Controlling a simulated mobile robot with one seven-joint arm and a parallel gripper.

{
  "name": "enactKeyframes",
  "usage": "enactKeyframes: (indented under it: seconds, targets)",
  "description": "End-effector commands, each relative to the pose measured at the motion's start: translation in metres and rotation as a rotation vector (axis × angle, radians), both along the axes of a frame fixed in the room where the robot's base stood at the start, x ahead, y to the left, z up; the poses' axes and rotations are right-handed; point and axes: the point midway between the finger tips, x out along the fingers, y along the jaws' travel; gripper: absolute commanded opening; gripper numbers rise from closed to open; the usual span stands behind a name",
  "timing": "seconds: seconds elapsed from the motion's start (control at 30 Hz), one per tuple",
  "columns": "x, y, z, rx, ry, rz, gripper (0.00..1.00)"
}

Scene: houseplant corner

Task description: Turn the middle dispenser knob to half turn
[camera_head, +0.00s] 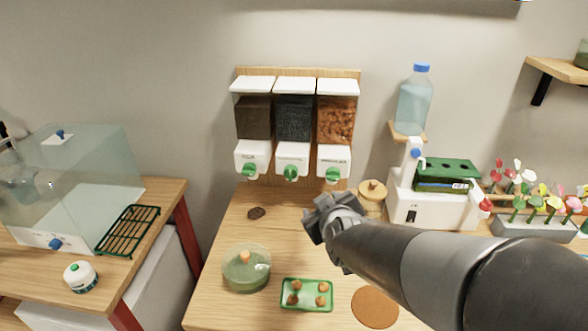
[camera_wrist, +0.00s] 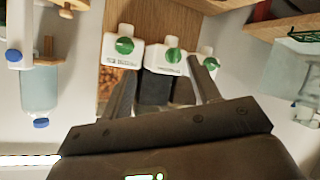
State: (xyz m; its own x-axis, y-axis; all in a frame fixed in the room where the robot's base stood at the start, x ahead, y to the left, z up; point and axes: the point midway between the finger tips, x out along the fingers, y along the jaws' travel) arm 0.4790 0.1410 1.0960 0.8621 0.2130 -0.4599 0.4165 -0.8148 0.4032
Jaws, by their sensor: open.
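Three dispensers hang in a row on a wooden board. The middle dispenser (camera_head: 293,118) holds dark granules. Its green knob (camera_head: 291,173) sits on the white front near the bottom; it also shows in the wrist view (camera_wrist: 173,56). The left knob (camera_head: 249,174) and right knob (camera_head: 332,175) are also green. My gripper (camera_head: 322,214) is below and right of the middle knob in the head view. In the wrist view my gripper (camera_wrist: 162,72) is open, its fingers spread either side of the middle dispenser, with nothing between them. No contact with the knob shows.
A white machine (camera_head: 425,208) and water bottle (camera_head: 414,106) are at right. The table's back left is mostly clear.

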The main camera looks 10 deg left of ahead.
Motion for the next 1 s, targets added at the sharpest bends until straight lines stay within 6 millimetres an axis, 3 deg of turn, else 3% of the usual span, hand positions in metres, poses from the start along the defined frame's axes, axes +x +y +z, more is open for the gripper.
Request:
enactKeyframes:
  seconds: [0.2, 0.4, 0.77, 1.0]
  targets:
    - [0.029, 0.041, -0.018, -0.129, -0.224, 0.061, 0.56]
    - [0.038, 0.064, -0.031, -0.272, -0.415, 0.053, 0.56]
    - [0.039, 0.074, -0.037, -0.403, -0.551, 0.014, 0.56]
    - [0.075, 0.078, -0.037, -0.402, -0.551, 0.011, 0.56]
